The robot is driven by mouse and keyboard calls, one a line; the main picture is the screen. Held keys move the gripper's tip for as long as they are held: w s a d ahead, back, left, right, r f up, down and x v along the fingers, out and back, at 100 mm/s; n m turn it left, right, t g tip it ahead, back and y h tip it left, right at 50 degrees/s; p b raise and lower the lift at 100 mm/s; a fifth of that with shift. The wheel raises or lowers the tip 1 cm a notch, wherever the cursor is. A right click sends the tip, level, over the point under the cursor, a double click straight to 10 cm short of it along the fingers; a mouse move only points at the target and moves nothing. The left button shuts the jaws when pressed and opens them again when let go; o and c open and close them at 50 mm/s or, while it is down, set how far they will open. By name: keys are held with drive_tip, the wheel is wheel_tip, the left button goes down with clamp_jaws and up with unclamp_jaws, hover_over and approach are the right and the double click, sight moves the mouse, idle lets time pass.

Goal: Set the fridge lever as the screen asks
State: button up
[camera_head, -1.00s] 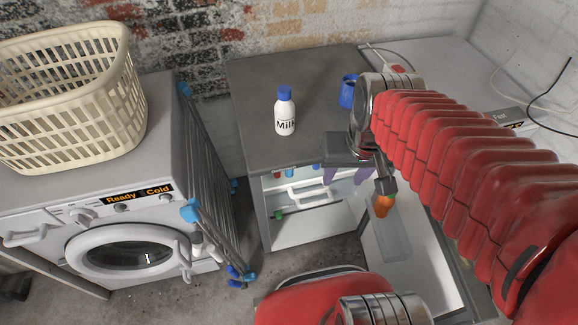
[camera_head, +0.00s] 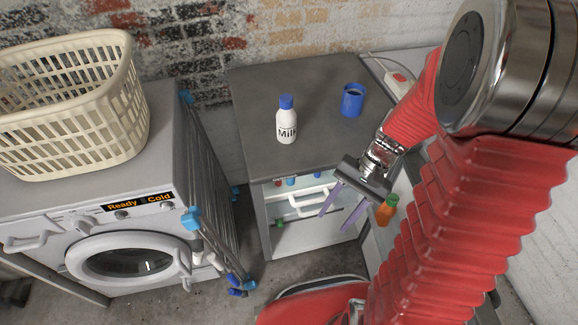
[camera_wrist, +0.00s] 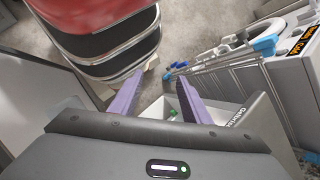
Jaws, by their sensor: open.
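The fridge (camera_head: 262,215) stands open under a dark grey top. Its lit white inside holds a looped white handle-like part (camera_head: 312,198), which may be the lever; its setting is not readable. My gripper (camera_head: 333,222) has two purple fingers spread apart and empty, in front of the opening's right part. They overlap the inside in view; I cannot tell whether they touch anything. In the wrist view, my open fingers (camera_wrist: 163,76) frame part of the fridge (camera_wrist: 262,118). No readable fridge screen shows now; my arm covers the right side.
A milk bottle (camera_head: 287,122) and blue mug (camera_head: 352,100) stand on the fridge top. An orange bottle (camera_head: 387,211) is at the door side. A folded drying rack (camera_head: 215,190) and washing machine (camera_head: 62,222), reading Ready and Cold, stand left. A laundry basket (camera_head: 128,125) sits on the washer.

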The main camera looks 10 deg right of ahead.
drive_tip(key=w+a+f+m+t+y, duration=0.1)
drive_tip(key=w+f+m+t+y, duration=0.2)
drive_tip(key=f+m+y, duration=0.3)
drive_tip(key=w+a+f+m+t+y, duration=0.1)
drive_tip(key=w+f+m+t+y, duration=0.25)
drive_tip(key=f, duration=0.55)
drive_tip(key=w+d+f+m+t, duration=0.1)
drive_tip(key=w+d+m+t, duration=0.1)
drive_tip(key=w+m+t, duration=0.2)
drive_tip(key=w+d+m+t+h, duration=0.1)
drive_tip(key=w+d+m+t, duration=0.2)
drive_tip(key=w+m+t, duration=0.1)
drive_tip(key=w+m, duration=0.1)
drive_tip(key=w, duration=0.1)
drive_tip(key=shift+w+d+f, duration=0.3)
drive_tip(key=shift+f, duration=0.05)
drive_tip(key=shift+a, duration=0.1)
